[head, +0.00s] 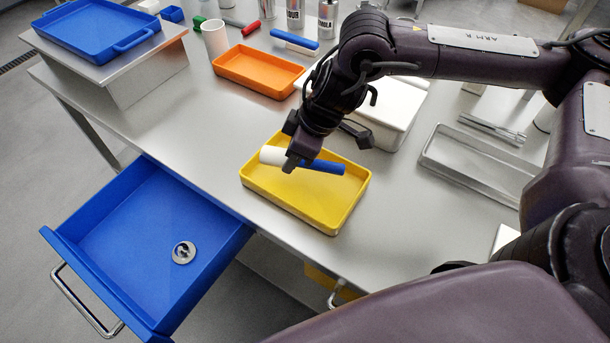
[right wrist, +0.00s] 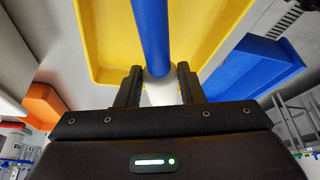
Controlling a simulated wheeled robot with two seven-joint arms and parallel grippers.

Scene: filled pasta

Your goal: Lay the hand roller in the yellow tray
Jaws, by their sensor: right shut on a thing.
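The hand roller (head: 325,167) has a blue part and a white part. It lies across the yellow tray (head: 335,222) as seen in the head view, roughly level. My right gripper (head: 292,163) is shut on it around the white part, near the blue one. In the right wrist view the roller (right wrist: 152,38) runs away from between the fingers (right wrist: 160,88), with the tray (right wrist: 107,45) behind it. I cannot tell whether the roller touches the tray floor. My left gripper is not in view.
An orange tray (head: 258,87) and a white lidded box (head: 400,100) stand behind the yellow tray. A grey metal tray (head: 435,160) is to the right.

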